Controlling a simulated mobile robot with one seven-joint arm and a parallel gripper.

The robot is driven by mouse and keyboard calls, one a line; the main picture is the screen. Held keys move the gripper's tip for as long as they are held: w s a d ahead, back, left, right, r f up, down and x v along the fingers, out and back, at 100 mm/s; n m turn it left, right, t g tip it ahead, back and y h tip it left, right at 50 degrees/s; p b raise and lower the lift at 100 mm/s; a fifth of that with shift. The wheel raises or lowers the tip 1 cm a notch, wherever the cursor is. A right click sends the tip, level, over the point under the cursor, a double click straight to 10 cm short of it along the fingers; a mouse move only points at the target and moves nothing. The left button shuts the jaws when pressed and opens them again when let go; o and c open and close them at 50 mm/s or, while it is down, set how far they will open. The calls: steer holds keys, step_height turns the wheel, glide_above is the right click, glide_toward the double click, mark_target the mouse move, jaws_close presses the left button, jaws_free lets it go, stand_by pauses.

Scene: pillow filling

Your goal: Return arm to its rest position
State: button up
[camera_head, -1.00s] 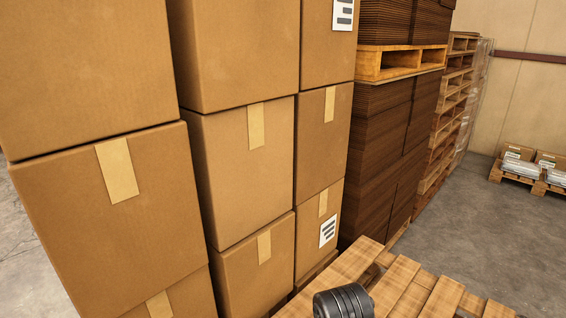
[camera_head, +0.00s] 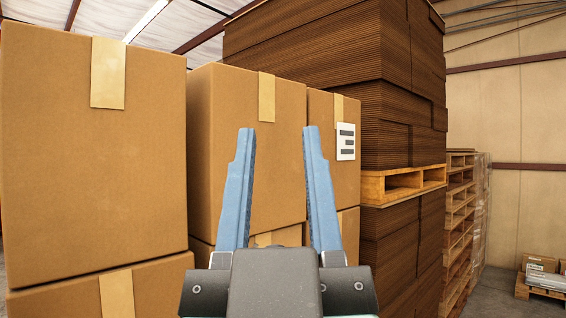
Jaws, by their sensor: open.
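My gripper (camera_head: 275,140) stands at the bottom middle of the head view, with its two blue fingers pointing up. The fingers are spread wide apart with nothing between them. Its dark grey body (camera_head: 274,283) shows below the fingers. Cardboard boxes show behind the gripper and between its fingers. The rest of my arm is below the frame.
Stacked cardboard boxes (camera_head: 95,190) fill the left and middle. Flat brown cardboard sheets (camera_head: 320,50) are stacked high, with a wooden pallet (camera_head: 400,184) between layers. Empty pallets (camera_head: 458,215) stand behind, right. A loaded pallet (camera_head: 522,289) sits on open floor at far right.

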steer(key=shift+s+d+r+m, duration=0.2)
steer(key=shift+s+m, duration=0.1)
steer(key=shift+s, duration=0.1)
step_height(320, 180, up, 9)
steer(key=p, duration=0.8)
steer(key=shift+f+p, duration=0.15)
steer(key=shift+p, duration=0.2)
steer(key=shift+a, duration=0.1)
